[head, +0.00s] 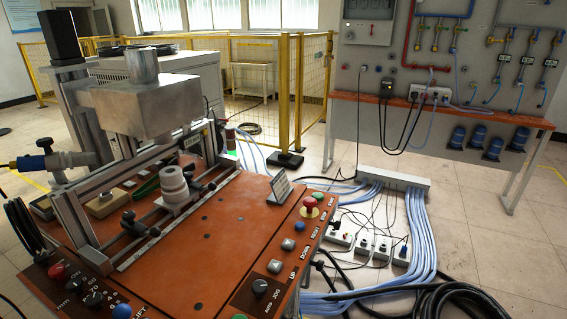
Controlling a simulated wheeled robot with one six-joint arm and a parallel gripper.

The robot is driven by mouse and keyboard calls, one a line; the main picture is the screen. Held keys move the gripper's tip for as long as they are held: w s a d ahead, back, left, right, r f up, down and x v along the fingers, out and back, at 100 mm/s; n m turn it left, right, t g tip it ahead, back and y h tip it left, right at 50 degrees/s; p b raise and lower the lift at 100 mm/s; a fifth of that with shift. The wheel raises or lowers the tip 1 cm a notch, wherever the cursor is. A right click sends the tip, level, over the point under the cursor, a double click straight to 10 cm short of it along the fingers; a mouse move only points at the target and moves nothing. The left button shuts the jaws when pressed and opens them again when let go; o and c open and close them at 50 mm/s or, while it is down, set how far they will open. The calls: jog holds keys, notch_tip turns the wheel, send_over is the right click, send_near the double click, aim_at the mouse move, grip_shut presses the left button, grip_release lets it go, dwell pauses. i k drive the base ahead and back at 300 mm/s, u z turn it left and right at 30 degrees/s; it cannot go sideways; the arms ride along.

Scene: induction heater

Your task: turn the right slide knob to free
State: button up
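The induction heater's orange-brown bench (215,225) fills the lower left of the head view. A slide rail (135,256) runs diagonally across it. A black knob with a rod (140,225) sits at the rail's near left part. A smaller dark knob (211,186) sits at its right part, just right of the white stacked ceramic cylinder (174,187). The right knob is small here, and I cannot tell whether it is locked or free. My gripper is not in view.
A metal box (140,100) overhangs the rail. Control buttons, including a red mushroom button (309,202), line the bench's right edge. Blue cables (424,225) and power strips cover the floor to the right. A yellow mesh fence (262,85) stands behind. Floor at far right is clear.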

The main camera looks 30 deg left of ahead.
aim_at(188, 175)
jog(key=z, duration=0.2)
jog(key=i, duration=1.95)
jog(key=u, duration=3.25)
jog(key=i, duration=0.45)
jog(key=u, duration=0.1)
